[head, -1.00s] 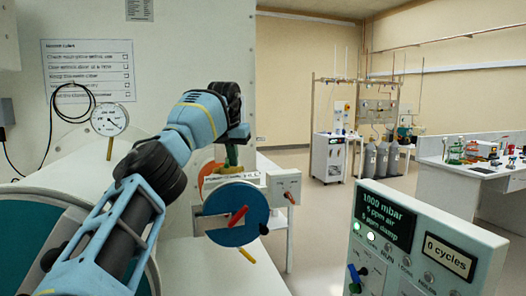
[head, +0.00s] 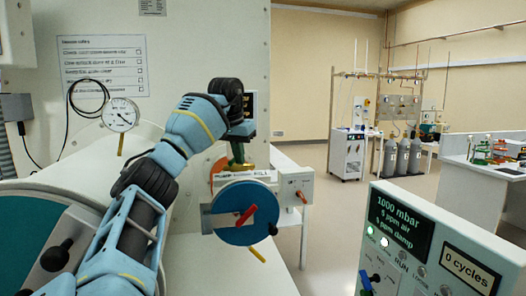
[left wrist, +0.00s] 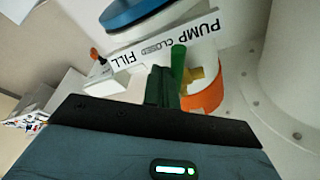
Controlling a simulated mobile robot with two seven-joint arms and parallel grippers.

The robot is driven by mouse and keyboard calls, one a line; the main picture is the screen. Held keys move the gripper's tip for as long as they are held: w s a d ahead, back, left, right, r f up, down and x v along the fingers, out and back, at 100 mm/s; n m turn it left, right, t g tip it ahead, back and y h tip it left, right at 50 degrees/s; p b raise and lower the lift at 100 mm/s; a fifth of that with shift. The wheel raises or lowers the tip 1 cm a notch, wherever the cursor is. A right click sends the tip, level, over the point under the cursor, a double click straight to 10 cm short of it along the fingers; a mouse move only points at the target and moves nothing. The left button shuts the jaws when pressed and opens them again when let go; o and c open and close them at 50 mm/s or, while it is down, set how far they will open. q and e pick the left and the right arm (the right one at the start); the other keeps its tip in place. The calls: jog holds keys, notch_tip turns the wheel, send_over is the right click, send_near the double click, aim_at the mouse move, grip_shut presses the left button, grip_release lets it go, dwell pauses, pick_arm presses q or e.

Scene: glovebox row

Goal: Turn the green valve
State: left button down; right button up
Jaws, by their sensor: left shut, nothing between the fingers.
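The green valve shows in the left wrist view as a green lever (left wrist: 178,66) on a brass body (left wrist: 196,76), beside an orange ring (left wrist: 204,95). A white label (left wrist: 165,45) reading PUMP, CLOSED, FILL runs behind it. In the head view the green lever (head: 238,152) is small and partly hidden under my left gripper (head: 241,140). In the left wrist view the left gripper's dark fingers (left wrist: 160,86) are shut and empty, right beside the lever. I cannot tell whether they touch it. My right gripper is in neither view.
A blue disc (head: 232,230) with a red handle (head: 246,214) stands just below and in front of the valve. A small white switch box (head: 296,185) is to its right. A control panel (head: 440,225) reading 1000 mbar fills the lower right. A gauge (head: 121,115) is at left.

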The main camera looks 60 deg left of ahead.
pick_arm(q)
jog(key=shift+r, duration=0.15)
jog(key=v, duration=0.7)
jog(key=shift+s+r, duration=0.2)
dwell(0.4)
